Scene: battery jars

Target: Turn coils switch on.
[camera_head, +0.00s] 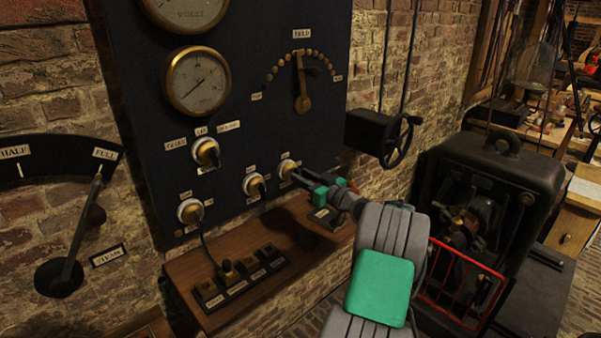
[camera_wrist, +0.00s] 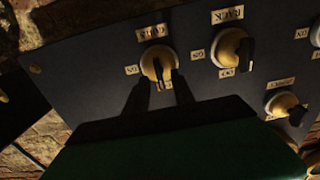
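The coils switch (camera_head: 287,170) is a round, pale-rimmed rotary knob with a dark lever, low on the dark panel. In the wrist view, the coils switch (camera_wrist: 158,62) has its lever pointing down in the picture, with an upside-down label above it and small labels on either side. My gripper (camera_head: 298,177) reaches in from the right, with its fingertips at the switch. In the wrist view, my gripper (camera_wrist: 160,88) has its two dark fingers apart, one on each side of the lever. Clear gaps show beside the lever; contact cannot be made out.
A similar switch, labelled rack (camera_wrist: 232,48), sits beside it, and another knob (camera_wrist: 284,104) is farther right. Below the panel, a wooden shelf (camera_head: 190,270) holds a plug (camera_head: 228,272) on a cable.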

